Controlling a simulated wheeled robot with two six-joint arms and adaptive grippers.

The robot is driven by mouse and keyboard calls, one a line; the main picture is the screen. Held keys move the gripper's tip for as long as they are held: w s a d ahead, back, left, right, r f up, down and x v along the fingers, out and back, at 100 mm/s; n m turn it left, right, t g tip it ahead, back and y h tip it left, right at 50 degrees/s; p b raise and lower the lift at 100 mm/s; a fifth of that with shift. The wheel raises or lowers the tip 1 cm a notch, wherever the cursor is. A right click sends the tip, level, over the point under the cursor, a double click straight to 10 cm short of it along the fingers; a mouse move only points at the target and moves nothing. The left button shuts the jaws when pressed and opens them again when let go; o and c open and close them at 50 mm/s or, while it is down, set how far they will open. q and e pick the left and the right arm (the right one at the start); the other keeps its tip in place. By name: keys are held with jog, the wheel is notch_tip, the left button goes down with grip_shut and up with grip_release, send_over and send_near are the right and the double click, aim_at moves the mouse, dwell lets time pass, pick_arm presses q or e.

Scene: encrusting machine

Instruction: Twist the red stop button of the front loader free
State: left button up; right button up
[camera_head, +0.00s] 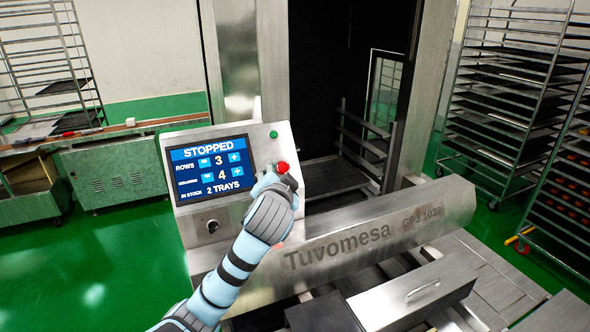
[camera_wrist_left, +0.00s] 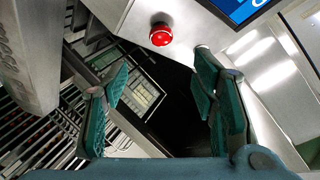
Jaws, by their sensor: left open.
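The red stop button (camera_head: 282,167) sits on the right side of the front loader's control panel (camera_head: 183,233), below a small green button (camera_head: 273,134). My left gripper (camera_head: 277,176) is right in front of the panel, at the red button, and its wrist covers part of the panel edge. In the left wrist view the red button (camera_wrist_left: 161,35) shows beyond the open fingers (camera_wrist_left: 160,95), near the top and apart from them. The fingers are empty. The screen (camera_head: 211,170) reads STOPPED. My right gripper is not in view.
The steel beam marked Tuvomesa (camera_head: 375,236) runs below and right of the panel. A dark opening with a rack (camera_head: 345,160) lies behind it. Tray racks (camera_head: 510,80) stand at the right. A steel cabinet (camera_head: 115,172) stands at the left. The green floor between is clear.

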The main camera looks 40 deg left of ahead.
pick_arm(q)
send_near(284, 168)
jog(key=w+a, duration=0.1)
jog(key=a, duration=0.1)
jog(key=x, duration=0.6)
jog(key=shift+w+d+f+p, duration=0.3)
jog(key=shift+w+p, duration=0.05)
jog(key=shift+p, duration=0.05)
jog(key=shift+w+a+f, duration=0.2)
jog(key=shift+w+a, duration=0.05)
jog(key=shift+w, duration=0.1)
jog(key=shift+s+r, duration=0.2)
jog(key=shift+s, duration=0.25)
jog(key=shift+c, duration=1.2)
jog(key=c, duration=0.9)
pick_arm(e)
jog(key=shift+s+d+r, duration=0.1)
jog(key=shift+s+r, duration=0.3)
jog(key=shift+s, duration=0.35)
